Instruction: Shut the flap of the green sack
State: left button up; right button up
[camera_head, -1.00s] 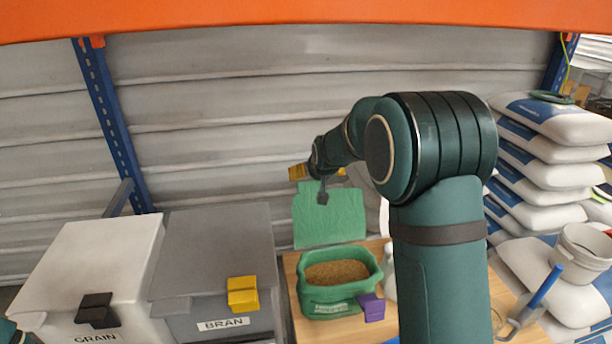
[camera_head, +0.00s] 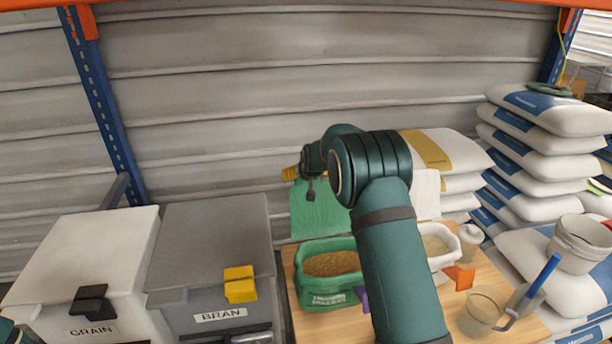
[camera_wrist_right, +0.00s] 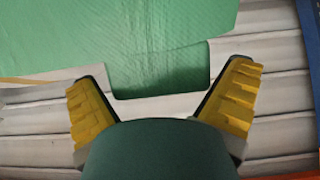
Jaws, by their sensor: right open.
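The green sack (camera_head: 330,289) stands open on the wooden table, with brown grain-like filling showing inside. Its green flap (camera_head: 312,212) stands raised behind the opening, partly covered by my right arm. A purple tab at the sack's front right is mostly hidden by the arm. My right gripper (camera_head: 289,174) is at the flap's upper edge. In the right wrist view, my right gripper (camera_wrist_right: 162,88) is open, and a narrower tab of the green flap (camera_wrist_right: 160,68) reaches between its yellow fingers. I cannot tell whether they touch it. My left gripper is out of view.
A white open sack (camera_head: 443,262) with an orange tab stands right of my arm, beside a clear scoop (camera_head: 482,312) with a blue handle. Grey BRAN (camera_head: 215,240) and white GRAIN (camera_head: 90,250) bins stand left. Stacked white bags (camera_head: 545,150) fill the right.

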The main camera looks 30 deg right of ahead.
jog(key=shift+w, duration=0.1)
jog(key=c, duration=1.1)
